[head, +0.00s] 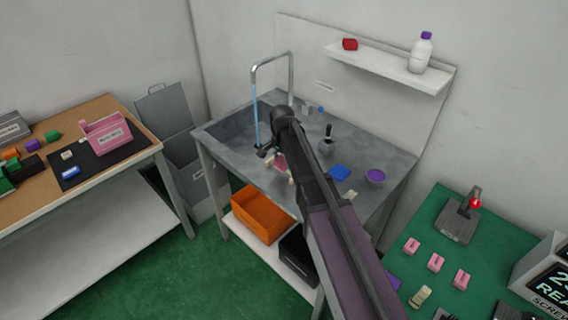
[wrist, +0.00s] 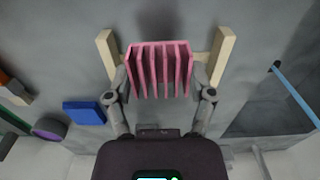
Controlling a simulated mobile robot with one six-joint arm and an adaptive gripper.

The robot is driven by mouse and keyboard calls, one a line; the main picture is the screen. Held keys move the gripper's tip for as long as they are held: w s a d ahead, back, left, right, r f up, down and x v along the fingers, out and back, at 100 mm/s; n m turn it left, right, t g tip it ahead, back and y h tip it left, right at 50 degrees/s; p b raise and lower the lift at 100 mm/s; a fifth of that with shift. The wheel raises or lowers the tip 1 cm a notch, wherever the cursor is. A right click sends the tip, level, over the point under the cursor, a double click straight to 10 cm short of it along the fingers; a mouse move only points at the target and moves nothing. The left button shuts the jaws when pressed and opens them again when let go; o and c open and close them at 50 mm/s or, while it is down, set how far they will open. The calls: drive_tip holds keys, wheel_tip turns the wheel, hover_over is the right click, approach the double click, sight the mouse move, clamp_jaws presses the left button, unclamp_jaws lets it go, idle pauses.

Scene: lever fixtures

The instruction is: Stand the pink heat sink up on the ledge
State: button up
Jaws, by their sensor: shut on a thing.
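The pink heat sink (wrist: 160,72) has several upright-looking parallel fins. It sits between the two fingers of my gripper (wrist: 160,80), which is shut on its sides. In the head view only a small pink part of the heat sink (head: 281,161) shows beside my gripper (head: 278,162), low over the grey sink counter; my arm hides much of it. Cream posts (wrist: 108,54) flank the heat sink on both sides in the wrist view, and I cannot tell whether it touches them. The white wall ledge (head: 385,68) is at the upper right.
On the ledge are a red block (head: 350,44) at the left and a white bottle (head: 420,55) with a purple cap at the right; room is free between them. A faucet (head: 273,67) rises left of my arm.

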sight(284, 159)
drive_tip(key=shift+w, duration=0.5)
drive_tip(key=shift+w+d+f, duration=0.15)
drive_tip(key=shift+w+d, duration=0.05)
drive_tip(key=shift+w, duration=0.35)
drive_tip(key=shift+w+d+f, duration=0.1)
drive_tip(key=shift+w+d, duration=0.05)
drive_tip(key=shift+w, duration=0.35)
drive_tip(key=shift+s+f+b, duration=0.25)
drive_tip(key=shift+f+b, duration=0.4)
drive_tip(key=shift+b, duration=0.2)
drive_tip(key=shift+f+b, duration=0.85)
drive_tip(key=shift+f, duration=0.15)
drive_tip(key=o, duration=1.1)
wheel_tip(284, 159, up, 14)
drive_tip(key=p, duration=1.3)
drive_tip(key=shift+f, duration=0.1)
